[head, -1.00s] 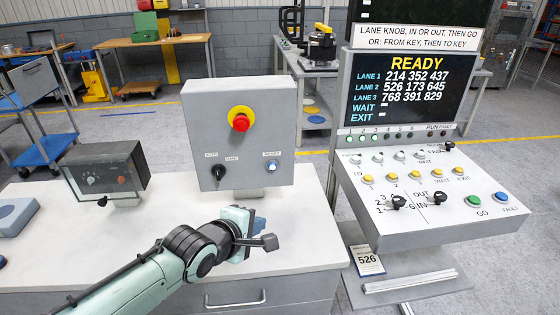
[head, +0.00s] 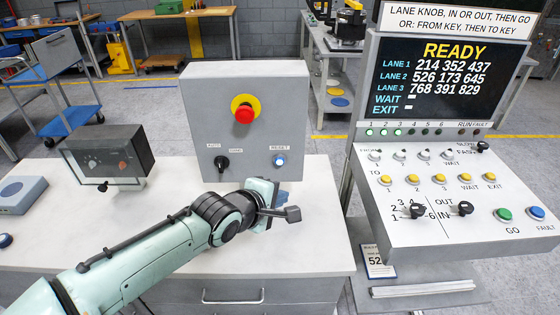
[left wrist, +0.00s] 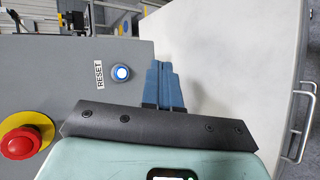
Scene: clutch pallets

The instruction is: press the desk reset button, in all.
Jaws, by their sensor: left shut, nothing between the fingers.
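In the left wrist view the reset button (left wrist: 121,73) appears lit, just left of my blue fingertips. My left gripper (head: 284,190) is in front of the box, below the button in the head view. In the left wrist view its fingers (left wrist: 165,75) are together and empty, apart from the button as far as I can tell. My right gripper is not in view.
A red emergency button on a yellow disc (head: 243,110) and a black selector knob (head: 221,162) share the box. A dark meter box (head: 108,158) stands on the white desk (head: 60,240) at left. A lane console (head: 470,235) with a READY screen (head: 430,80) stands at right.

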